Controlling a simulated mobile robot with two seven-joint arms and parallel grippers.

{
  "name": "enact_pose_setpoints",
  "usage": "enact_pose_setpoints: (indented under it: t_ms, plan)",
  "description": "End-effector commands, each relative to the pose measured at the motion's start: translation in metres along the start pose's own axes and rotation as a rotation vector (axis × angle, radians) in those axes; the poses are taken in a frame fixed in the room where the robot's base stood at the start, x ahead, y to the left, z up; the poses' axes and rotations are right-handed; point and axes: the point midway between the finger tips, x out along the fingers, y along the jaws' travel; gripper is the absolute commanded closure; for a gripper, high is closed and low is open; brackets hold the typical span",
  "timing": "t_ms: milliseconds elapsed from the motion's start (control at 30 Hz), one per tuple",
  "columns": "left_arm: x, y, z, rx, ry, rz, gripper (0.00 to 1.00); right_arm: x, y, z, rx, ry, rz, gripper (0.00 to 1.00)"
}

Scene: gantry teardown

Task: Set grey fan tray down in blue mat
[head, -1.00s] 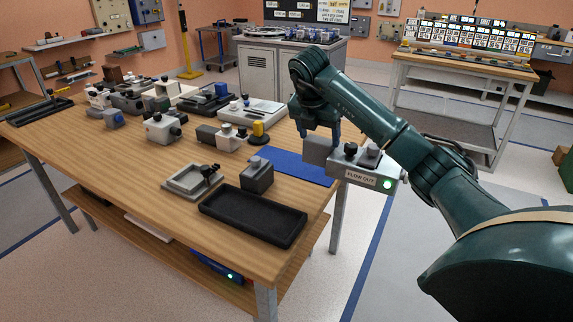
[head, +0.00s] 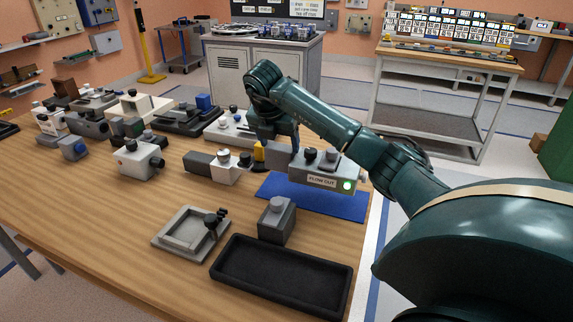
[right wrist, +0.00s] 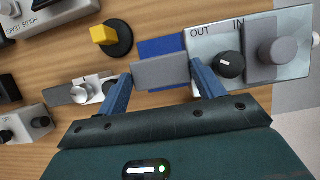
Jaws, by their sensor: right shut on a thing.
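My right gripper (head: 273,146) is shut on the grey end block of the grey fan tray (head: 322,172), which has dark knobs, a "FLOW OUT" label and a green light. In the right wrist view the block (right wrist: 161,72) sits between the two fingers, with the tray's knobbed top (right wrist: 231,42) to the right. The blue mat (head: 310,200) lies flat on the table's right side. The tray appears above the mat's far part and hides some of it; the exact gap cannot be told. The mat also shows in the right wrist view (right wrist: 162,47). My left gripper is not in view.
A black tray (head: 282,277), a small grey block with a knob (head: 277,220) and a pale square frame (head: 190,236) stand in front of the mat. A yellow-knobbed black part (head: 259,156) is close left of the gripper. Several other devices crowd the table's far left.

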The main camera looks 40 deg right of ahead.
Motion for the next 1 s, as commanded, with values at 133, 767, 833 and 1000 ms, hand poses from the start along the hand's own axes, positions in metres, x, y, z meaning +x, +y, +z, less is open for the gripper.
enact_pose_setpoints:
  t_ms: [133, 767, 833, 1000]
  plan:
    - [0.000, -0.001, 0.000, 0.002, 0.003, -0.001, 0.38, 0.019, 0.000, -0.008, 0.000, 0.000, 0.001, 0.83]
    - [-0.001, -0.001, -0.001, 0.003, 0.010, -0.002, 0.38, 0.059, 0.000, -0.024, 0.000, 0.000, 0.002, 0.29]
    - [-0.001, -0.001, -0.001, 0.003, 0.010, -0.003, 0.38, 0.059, 0.000, -0.024, 0.000, 0.000, 0.002, 0.23]
    - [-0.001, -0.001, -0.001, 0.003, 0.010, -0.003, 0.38, 0.058, 0.000, -0.024, 0.000, 0.000, 0.002, 0.11]
